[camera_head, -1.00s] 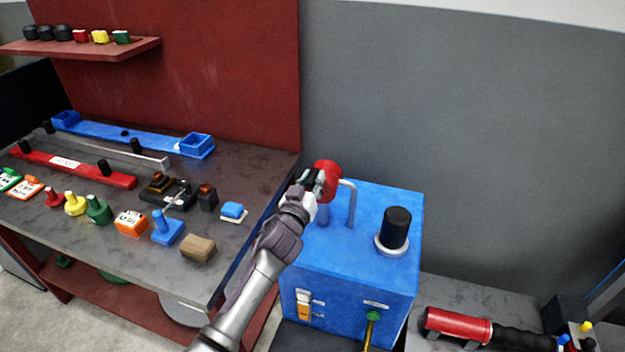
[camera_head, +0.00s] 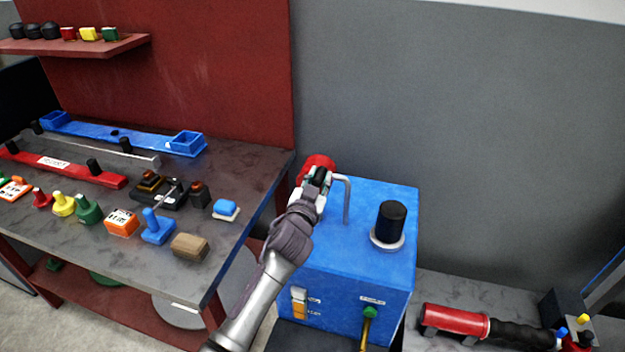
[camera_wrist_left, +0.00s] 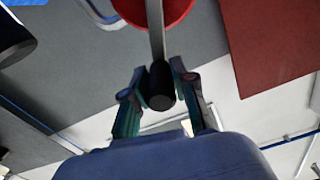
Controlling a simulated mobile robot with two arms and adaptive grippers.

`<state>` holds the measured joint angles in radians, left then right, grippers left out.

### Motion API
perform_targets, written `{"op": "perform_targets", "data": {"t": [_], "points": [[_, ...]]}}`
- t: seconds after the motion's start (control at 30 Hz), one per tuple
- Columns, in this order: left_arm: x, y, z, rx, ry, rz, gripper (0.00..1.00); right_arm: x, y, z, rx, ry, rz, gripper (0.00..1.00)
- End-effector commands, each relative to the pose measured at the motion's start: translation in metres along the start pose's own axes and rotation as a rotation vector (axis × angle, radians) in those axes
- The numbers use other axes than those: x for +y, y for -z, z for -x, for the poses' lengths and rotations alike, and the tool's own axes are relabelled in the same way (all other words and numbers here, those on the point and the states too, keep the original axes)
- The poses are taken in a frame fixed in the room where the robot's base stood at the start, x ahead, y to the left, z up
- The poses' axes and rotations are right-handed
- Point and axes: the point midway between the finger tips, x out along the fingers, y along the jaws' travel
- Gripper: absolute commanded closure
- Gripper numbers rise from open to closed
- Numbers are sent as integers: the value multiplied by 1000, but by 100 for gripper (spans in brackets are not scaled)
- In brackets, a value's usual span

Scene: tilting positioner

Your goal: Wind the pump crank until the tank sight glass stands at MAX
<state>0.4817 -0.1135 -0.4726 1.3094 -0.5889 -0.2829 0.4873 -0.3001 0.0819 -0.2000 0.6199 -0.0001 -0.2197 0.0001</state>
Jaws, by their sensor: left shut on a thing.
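The blue pump tank (camera_head: 365,262) stands right of the bench. A red round part (camera_head: 316,162) and a bent grey pipe (camera_head: 347,200) are at its top left. My left gripper (camera_head: 319,181) is in front of the red part and hides most of the crank. In the left wrist view the gripper (camera_wrist_left: 160,82) is shut around the black crank grip (camera_wrist_left: 161,90), on a grey arm (camera_wrist_left: 155,30) before the red part (camera_wrist_left: 180,10). The sight glass (camera_head: 299,303) on the tank front is orange below and pale above; its labels are too small to read. My right gripper is not in view.
A black cap (camera_head: 391,222) stands on the tank top. A green-handled valve (camera_head: 371,311) is on its front. The bench (camera_head: 221,245) at left holds several coloured parts. A red cylinder tool (camera_head: 456,320) lies at lower right.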

Motion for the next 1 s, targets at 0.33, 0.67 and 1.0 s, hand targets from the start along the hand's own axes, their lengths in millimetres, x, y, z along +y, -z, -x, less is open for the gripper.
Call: {"op": "perform_targets", "data": {"t": [0.33, 0.67, 1.0], "points": [[15, -6, 0, -1, -1, -176, 100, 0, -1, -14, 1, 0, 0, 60], [18, -6, 0, -2, -1, -219, 100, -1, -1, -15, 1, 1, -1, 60], [18, -6, 0, -2, -1, -217, 62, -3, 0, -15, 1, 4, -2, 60]]}}
